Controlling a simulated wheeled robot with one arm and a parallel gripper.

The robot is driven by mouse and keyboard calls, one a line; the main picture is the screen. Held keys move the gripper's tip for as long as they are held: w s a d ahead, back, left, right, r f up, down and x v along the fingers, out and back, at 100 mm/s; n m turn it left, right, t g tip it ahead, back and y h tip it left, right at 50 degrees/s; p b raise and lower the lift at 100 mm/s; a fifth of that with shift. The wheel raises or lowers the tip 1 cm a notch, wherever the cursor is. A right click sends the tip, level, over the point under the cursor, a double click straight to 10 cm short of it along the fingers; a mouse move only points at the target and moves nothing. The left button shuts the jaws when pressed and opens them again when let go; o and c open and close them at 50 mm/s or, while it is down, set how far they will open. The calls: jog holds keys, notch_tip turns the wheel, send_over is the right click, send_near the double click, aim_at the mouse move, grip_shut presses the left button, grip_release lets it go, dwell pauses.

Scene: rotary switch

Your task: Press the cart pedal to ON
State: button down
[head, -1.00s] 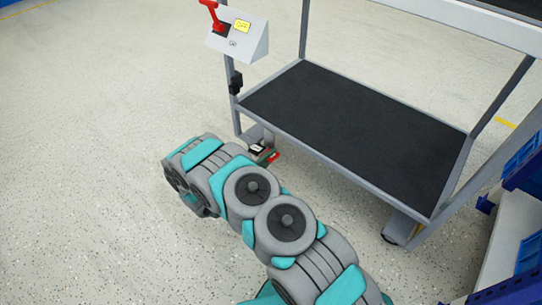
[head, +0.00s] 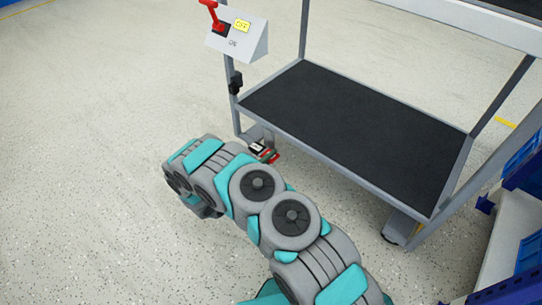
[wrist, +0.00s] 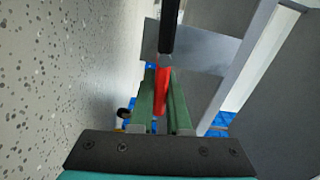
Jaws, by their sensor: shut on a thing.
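The cart pedal (head: 274,158) is a small red piece low at the cart's left front leg, beside a caster with a small black-and-white part. In the wrist view the red pedal (wrist: 162,90) stands between the two green fingers of my gripper (wrist: 161,95), with a black bar above it. My gripper is shut on the pedal. In the head view my arm hides most of the gripper. A grey box (head: 238,36) on the cart post carries a red lever (head: 213,14), a yellow OFF label and an ON mark.
The cart's dark lower shelf (head: 350,120) lies just right of and above the pedal. A blue rack (head: 524,165) stands at the right edge. The speckled floor (head: 90,120) on the left is clear.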

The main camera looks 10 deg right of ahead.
jog(key=shift+f+m+b, duration=0.35)
jog(key=shift+m, duration=0.65)
jog(key=shift+f+m+b, duration=0.35)
jog(key=shift+m, duration=0.65)
jog(key=c, duration=0.9)
grip_release()
jog(key=shift+a, duration=0.1)
jog(key=p+v, duration=0.1)
jog(key=v, duration=0.6)
jog(key=shift+s+a, duration=0.2)
jog(key=shift+a, duration=0.1)
